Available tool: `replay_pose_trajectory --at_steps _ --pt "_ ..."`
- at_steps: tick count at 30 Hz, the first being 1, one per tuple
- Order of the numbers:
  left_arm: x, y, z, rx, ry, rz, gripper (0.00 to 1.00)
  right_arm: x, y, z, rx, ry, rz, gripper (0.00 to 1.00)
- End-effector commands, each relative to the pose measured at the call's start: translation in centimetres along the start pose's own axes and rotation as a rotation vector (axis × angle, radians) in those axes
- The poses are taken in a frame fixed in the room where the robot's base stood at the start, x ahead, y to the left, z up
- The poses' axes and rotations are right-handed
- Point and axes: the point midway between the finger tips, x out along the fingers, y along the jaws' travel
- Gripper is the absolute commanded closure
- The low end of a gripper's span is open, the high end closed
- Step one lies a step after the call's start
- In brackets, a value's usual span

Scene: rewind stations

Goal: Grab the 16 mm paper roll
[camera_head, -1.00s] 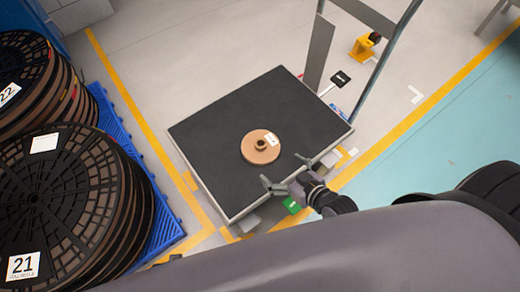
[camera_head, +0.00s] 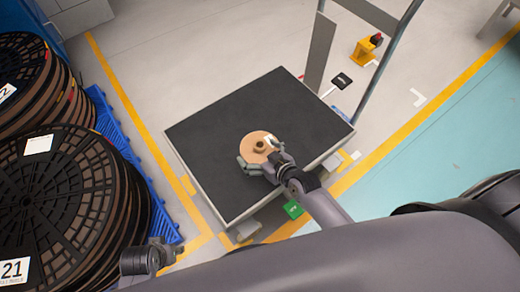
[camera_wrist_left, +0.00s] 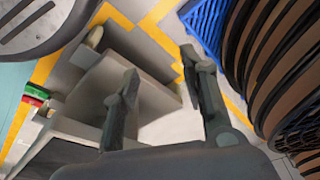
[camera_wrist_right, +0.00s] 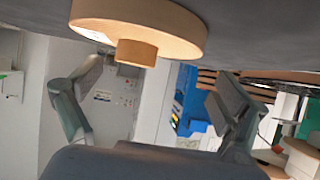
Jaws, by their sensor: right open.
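The paper roll (camera_head: 256,143) is a flat tan disc with a short raised core and a white label. It lies flat on the dark top of a low table (camera_head: 225,120). My right gripper (camera_head: 262,158) is open at the roll's near edge, with its fingers spread to either side. In the right wrist view the roll (camera_wrist_right: 140,22) shows upside down at the top, ahead of and between the spread fingers; I see no grip on it. My left gripper (camera_wrist_left: 160,64) is open and empty, low beside the table. The roll's size marking is unreadable.
Stacks of large black and brown reels (camera_head: 60,200) stand on a blue pallet (camera_head: 155,215) at the left. A metal frame (camera_head: 385,60) rises behind the table's right corner. Yellow floor lines surround the table. The table top around the roll is clear.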

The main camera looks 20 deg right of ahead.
Motion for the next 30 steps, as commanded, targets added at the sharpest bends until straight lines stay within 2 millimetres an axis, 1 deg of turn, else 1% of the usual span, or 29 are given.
replay_pose_trajectory --at_steps 1,4,9,18,30 --pt "-0.6 -0.1 -0.3 -0.001 0.008 -0.001 0.60 0.8 0.1 0.3 0.000 0.001 0.000 0.07" --pt "-2.1 -0.1 -0.8 -0.002 0.015 -0.002 0.60 1.9 0.2 0.4 0.001 0.001 0.001 0.07" --pt "-3.8 -0.2 -1.3 -0.003 0.023 -0.004 0.60 3.2 0.2 0.3 0.001 0.000 0.001 0.07" --pt "-4.1 -0.2 -1.3 -0.004 0.022 -0.004 0.60 3.3 0.2 0.3 0.000 0.000 0.001 0.07" --pt "-4.1 -0.2 -1.3 -0.004 0.022 -0.004 0.60 3.3 0.2 0.3 0.000 -0.002 0.000 0.34"
